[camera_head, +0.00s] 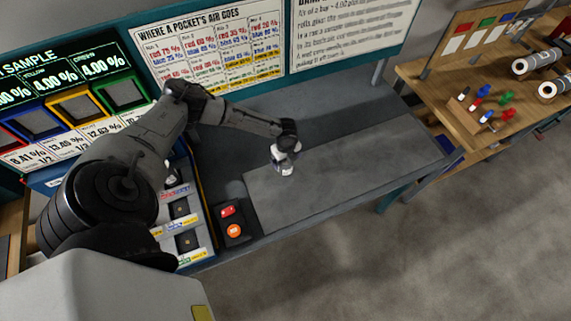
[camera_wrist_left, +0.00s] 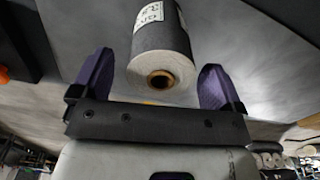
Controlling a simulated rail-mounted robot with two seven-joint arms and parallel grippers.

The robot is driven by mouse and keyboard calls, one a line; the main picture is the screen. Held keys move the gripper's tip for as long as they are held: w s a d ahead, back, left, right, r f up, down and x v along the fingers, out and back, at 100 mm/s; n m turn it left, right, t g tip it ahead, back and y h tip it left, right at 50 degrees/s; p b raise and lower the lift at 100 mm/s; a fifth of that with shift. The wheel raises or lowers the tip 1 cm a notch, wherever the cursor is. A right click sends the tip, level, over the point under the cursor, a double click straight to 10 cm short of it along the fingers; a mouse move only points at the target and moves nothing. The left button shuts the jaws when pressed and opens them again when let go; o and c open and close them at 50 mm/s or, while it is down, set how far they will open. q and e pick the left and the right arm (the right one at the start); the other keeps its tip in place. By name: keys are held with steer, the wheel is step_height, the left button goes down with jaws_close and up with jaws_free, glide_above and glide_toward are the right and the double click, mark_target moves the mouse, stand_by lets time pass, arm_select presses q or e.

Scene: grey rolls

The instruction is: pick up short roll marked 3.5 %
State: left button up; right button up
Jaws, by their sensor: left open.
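A grey roll (camera_wrist_left: 162,42) with a white label and a brown core shows at the top middle of the left wrist view. The label's print is partly cut off by the frame and hard to read. My left gripper (camera_wrist_left: 157,68) is open, with one purple finger on each side of the roll's near end. I cannot tell whether the fingers touch it. My right gripper is not in view.
The grey mat (camera_head: 370,155) is clear to the right of the gripper. A box with red and orange buttons (camera_head: 233,226) stands at its left. Sample bins (camera_head: 75,108) line the left back. A wooden table (camera_head: 480,75) at right holds white rolls (camera_head: 537,63) and small coloured pieces.

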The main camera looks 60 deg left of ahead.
arm_select(q)
steer(key=shift+f, duration=1.1)
steer(key=c, duration=1.1)
steer(key=shift+r, duration=0.1)
